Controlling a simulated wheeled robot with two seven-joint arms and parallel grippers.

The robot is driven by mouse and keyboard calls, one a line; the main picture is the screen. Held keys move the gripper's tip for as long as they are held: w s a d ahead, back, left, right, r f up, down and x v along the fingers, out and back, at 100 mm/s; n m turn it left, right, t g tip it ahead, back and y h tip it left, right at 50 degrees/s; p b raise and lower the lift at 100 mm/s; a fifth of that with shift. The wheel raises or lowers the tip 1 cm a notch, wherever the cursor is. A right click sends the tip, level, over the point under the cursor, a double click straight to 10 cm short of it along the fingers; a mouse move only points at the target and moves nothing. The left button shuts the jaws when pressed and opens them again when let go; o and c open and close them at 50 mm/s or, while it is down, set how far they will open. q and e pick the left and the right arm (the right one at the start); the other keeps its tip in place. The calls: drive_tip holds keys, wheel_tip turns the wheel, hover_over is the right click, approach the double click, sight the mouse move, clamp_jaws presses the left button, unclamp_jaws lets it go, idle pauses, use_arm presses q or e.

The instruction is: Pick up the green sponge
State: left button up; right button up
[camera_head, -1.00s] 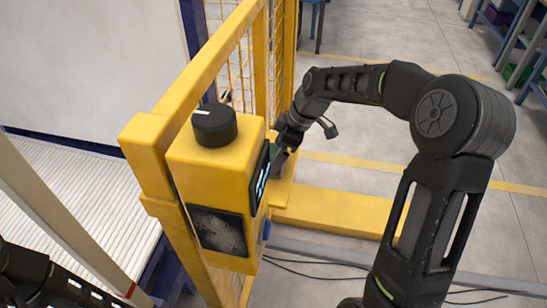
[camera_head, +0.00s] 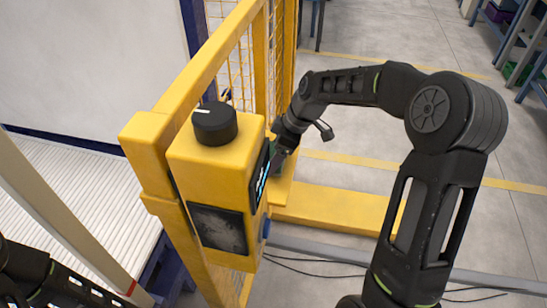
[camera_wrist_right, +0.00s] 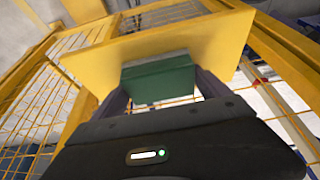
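The green sponge (camera_wrist_right: 162,82) shows in the right wrist view as a green block with a lighter top, against a yellow plate. My right gripper (camera_wrist_right: 162,88) has its two fingers spread on either side of the sponge, at or very near its sides. I cannot tell whether they press on it. In the head view my right gripper (camera_head: 280,158) is low behind the yellow control box, which partly hides it. The sponge is almost wholly covered there. My left arm shows only at the lower left edge, and its gripper is out of view.
The yellow control box (camera_head: 212,175) with a black knob (camera_head: 214,123) stands close to my right gripper. A yellow mesh fence (camera_head: 262,60) rises behind it. A yellow beam (camera_head: 335,209) and cables lie on the floor. Open floor is at right.

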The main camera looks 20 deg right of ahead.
drive_tip(key=c, duration=0.7)
drive_tip(key=shift+r, duration=0.1)
wheel_tip(320, 180, up, 10)
drive_tip(key=shift+f+b, duration=0.1)
drive_tip(key=shift+b, duration=0.3)
